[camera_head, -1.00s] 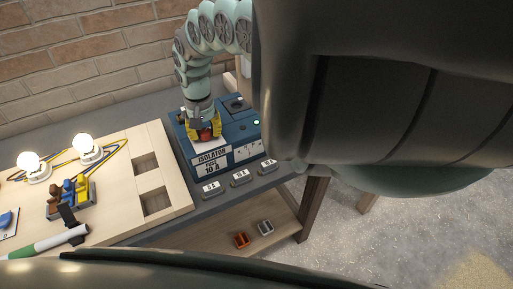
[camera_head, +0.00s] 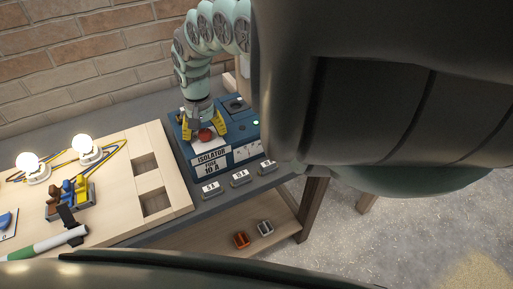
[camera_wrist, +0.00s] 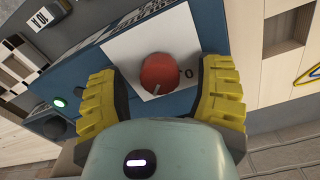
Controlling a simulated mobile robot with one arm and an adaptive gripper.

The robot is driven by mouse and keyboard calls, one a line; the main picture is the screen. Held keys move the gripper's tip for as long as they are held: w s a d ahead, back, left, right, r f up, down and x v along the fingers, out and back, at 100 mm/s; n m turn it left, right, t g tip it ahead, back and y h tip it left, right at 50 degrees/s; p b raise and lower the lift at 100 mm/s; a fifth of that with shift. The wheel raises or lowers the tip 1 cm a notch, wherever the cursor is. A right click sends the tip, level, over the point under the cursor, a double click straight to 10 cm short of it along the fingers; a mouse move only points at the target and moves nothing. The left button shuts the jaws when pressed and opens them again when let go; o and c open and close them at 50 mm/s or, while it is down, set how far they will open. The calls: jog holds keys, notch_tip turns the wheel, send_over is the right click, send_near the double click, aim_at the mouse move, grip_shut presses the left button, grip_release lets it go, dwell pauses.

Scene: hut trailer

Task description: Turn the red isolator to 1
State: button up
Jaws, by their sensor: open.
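The red isolator knob (camera_head: 206,134) sits on the top of the blue isolator box (camera_head: 246,126), which is labelled ISOLATOR and FUSE 10 A. In the wrist view the round red knob (camera_wrist: 159,73) is on a white plate (camera_wrist: 128,50), with a pale pointer mark at its lower edge. A printed 0 shows to the right of the knob; I cannot see a 1. My gripper (camera_head: 204,130) is above the box. Its yellow fingers (camera_wrist: 160,95) stand open on either side of the knob, with visible gaps between them and it.
A green lamp (camera_head: 256,122) glows on the box. Small labelled blocks (camera_head: 240,177) stand along the bench's front edge. A wooden board (camera_head: 120,170) with lit bulbs (camera_head: 85,146) and wires lies to the left. A brick wall is behind.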

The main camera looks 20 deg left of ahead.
aim_at(205, 130)
notch_tip(205, 130, up, 10)
jog(key=shift+w+f, duration=0.15)
jog(key=shift+d+r, duration=0.1)
jog(key=shift+r, duration=1)
